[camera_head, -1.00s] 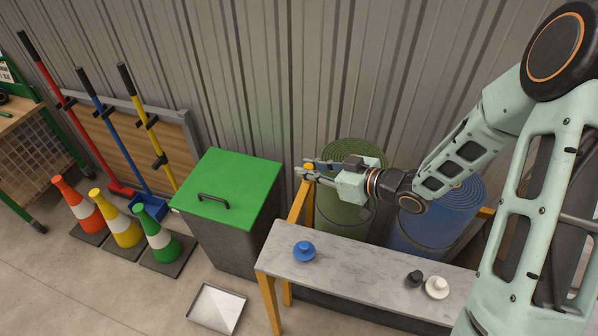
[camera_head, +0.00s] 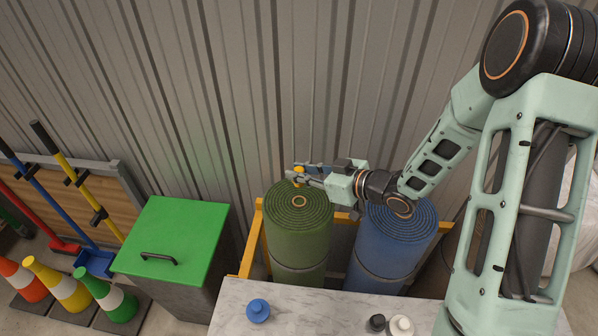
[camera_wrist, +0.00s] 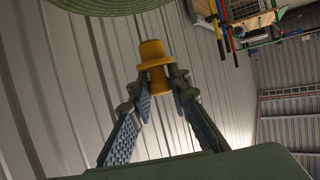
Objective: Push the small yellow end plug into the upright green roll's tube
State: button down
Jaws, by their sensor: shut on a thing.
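The small yellow plug (camera_head: 298,178) is in my gripper (camera_head: 303,174); the wrist view shows the fingertips closed around its narrower part, with its wide flange and a stub (camera_wrist: 152,50) beyond them. The upright green roll (camera_head: 300,245) stands in the yellow frame, and its tube opening (camera_head: 299,201) shows at the centre of its spiral top. In the head view, my gripper and the plug appear just above the tube opening, apart from it. A green edge of the roll (camera_wrist: 100,4) shows at the top of the wrist view.
A blue roll (camera_head: 395,245) stands right of the green one, under my forearm. A marble-topped table (camera_head: 310,310) in front holds a blue plug (camera_head: 258,311), a black plug (camera_head: 376,323) and a white plug (camera_head: 401,325). A green-lidded bin (camera_head: 172,235) stands left; a corrugated wall (camera_head: 240,90) is behind.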

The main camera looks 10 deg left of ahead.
aim_at(300, 187)
jog(key=shift+f, duration=0.1)
jog(key=shift+f+b, duration=2.45)
jog(key=shift+f, duration=0.4)
jog(key=shift+f+b, duration=1.45)
jog(key=shift+f, duration=0.2)
jog(key=c, duration=1.7)
grip_release()
jog(key=shift+c, duration=0.2)
jog(key=v, duration=1.2)
jog(key=shift+w+r, duration=0.1)
